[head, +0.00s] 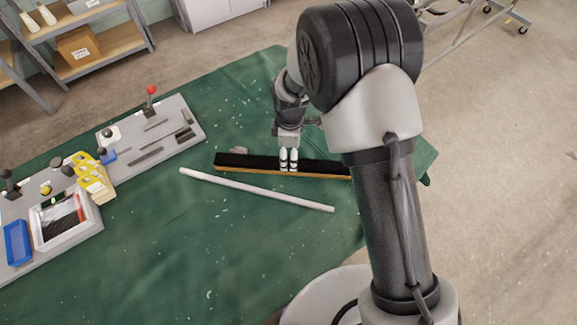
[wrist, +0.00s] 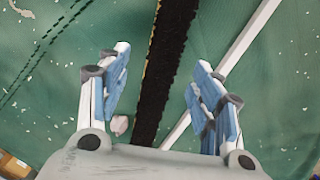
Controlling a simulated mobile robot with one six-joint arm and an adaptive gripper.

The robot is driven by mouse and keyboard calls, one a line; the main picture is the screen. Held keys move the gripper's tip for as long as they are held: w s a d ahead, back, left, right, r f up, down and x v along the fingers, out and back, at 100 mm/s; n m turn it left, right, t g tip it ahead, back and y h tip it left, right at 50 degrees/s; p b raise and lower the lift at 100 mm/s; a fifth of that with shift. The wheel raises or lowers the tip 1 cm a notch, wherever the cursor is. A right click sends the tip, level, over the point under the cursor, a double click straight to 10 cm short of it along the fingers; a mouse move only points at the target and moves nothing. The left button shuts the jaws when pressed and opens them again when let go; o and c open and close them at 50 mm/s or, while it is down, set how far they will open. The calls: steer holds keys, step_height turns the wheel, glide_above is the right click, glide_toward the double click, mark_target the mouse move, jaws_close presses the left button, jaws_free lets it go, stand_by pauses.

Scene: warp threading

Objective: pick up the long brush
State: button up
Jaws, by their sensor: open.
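The long brush (head: 245,161) lies on the green table, with black bristles along a wooden back. My gripper (head: 288,160) is over the brush, right of its middle. In the wrist view the brush (wrist: 165,60) runs between the two open fingers of my gripper (wrist: 160,80), with space on both sides. The fingers are empty. How far the fingertips are above the brush cannot be told. My arm hides part of the brush's right end in the head view.
A white rod (head: 255,190) lies in front of the brush on the green table (head: 170,265). A control panel (head: 150,150) with levers, yellow parts (head: 94,176) and a blue bin (head: 18,242) is at left. A small grey lump (wrist: 120,125) lies beside the brush.

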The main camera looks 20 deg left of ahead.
mark_target(289, 166)
steer(key=f+b, duration=0.1)
steer(key=f, duration=0.4)
steer(key=shift+s+a+f+b, duration=0.15)
steer(key=shift+s+b, duration=0.05)
steer(key=shift+b, duration=0.15)
steer(key=c, duration=1.4)
